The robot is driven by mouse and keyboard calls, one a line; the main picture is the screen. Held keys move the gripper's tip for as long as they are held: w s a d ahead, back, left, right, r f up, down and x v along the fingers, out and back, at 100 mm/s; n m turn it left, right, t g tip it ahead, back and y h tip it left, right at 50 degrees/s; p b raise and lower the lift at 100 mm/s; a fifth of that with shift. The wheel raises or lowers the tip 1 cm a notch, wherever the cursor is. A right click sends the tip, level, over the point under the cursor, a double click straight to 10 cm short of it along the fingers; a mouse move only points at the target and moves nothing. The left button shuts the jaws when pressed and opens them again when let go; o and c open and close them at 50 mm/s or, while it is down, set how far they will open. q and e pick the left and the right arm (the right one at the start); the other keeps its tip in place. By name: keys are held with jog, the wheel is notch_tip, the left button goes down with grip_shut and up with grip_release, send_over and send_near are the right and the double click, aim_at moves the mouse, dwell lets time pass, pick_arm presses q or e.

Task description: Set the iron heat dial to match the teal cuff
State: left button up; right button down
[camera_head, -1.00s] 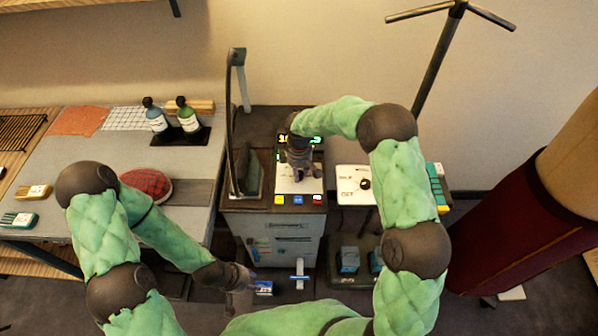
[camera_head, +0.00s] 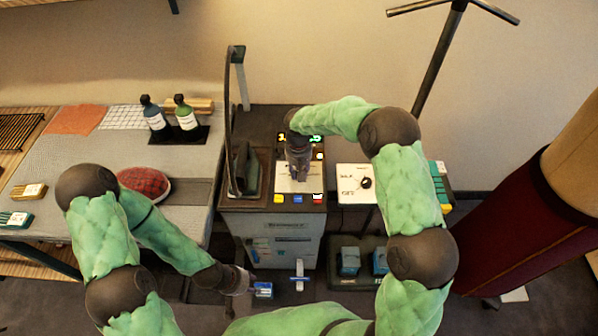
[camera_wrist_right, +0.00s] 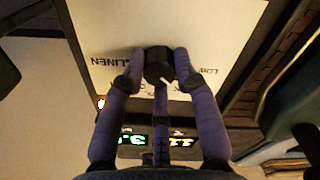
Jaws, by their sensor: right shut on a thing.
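The heat dial (camera_wrist_right: 158,62) is a dark knob with a pale pointer line, on a white panel (camera_wrist_right: 100,25) in the right wrist view. LINEN and LOW read upside down beside it; other lettering is partly hidden by fingers. My right gripper (camera_wrist_right: 160,72) is shut on the dial; in the head view the gripper (camera_head: 298,172) covers it. A teal folded piece with a white tag (camera_head: 17,219), possibly the teal cuff, lies at the left table's edge. My left gripper (camera_head: 243,281) hangs low beside a blue box; its fingers are too unclear to judge.
A dark iron (camera_head: 246,170) stands left of the panel. Lit green and yellow digits (camera_head: 314,138) show behind my right gripper. A second white panel with a knob (camera_head: 353,184) stands right.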

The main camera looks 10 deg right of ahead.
jog(key=shift+m, duration=0.6)
jog(key=shift+w, duration=0.1)
jog(key=c, duration=0.9)
grip_release()
jog(key=shift+c, duration=0.2)
jog(key=shift+r, duration=0.1)
notch_tip(320, 180, up, 12)
jog(key=shift+a, duration=0.1)
